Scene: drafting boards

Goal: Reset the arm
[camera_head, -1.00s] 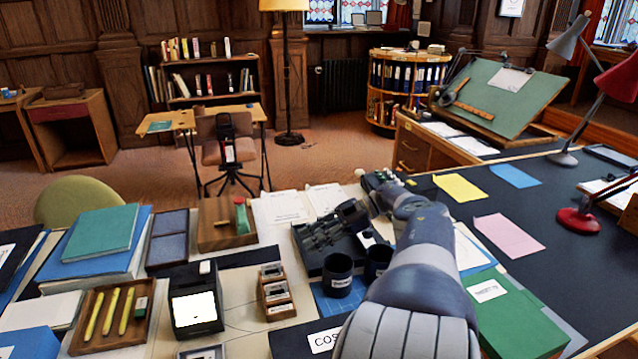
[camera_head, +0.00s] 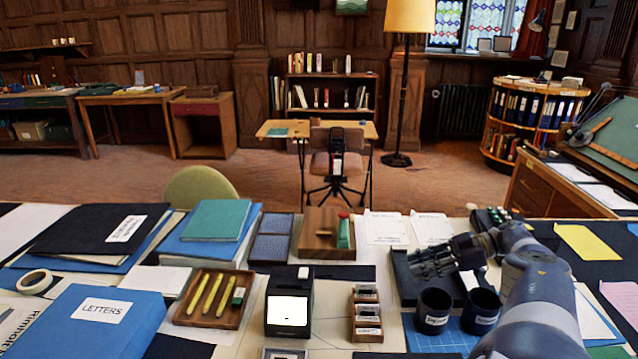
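My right arm (camera_head: 540,300) comes in from the lower right and reaches over the desk. Its dark gripper (camera_head: 425,263) points left, above a black tray (camera_head: 408,288) and behind two dark cups (camera_head: 433,312) (camera_head: 481,312). I see nothing clearly held in it. The fingers blend with the dark tray, so I cannot tell whether they are open or shut. My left arm and gripper are not in view.
Close to the gripper are a wooden tray (camera_head: 318,251) with a green-and-red item and a small slotted wooden holder (camera_head: 367,330). A black box (camera_head: 289,310), pencil tray (camera_head: 232,318) and blue LETTERS box (camera_head: 105,325) stand left. A green chair (camera_head: 200,186) is beyond the desk.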

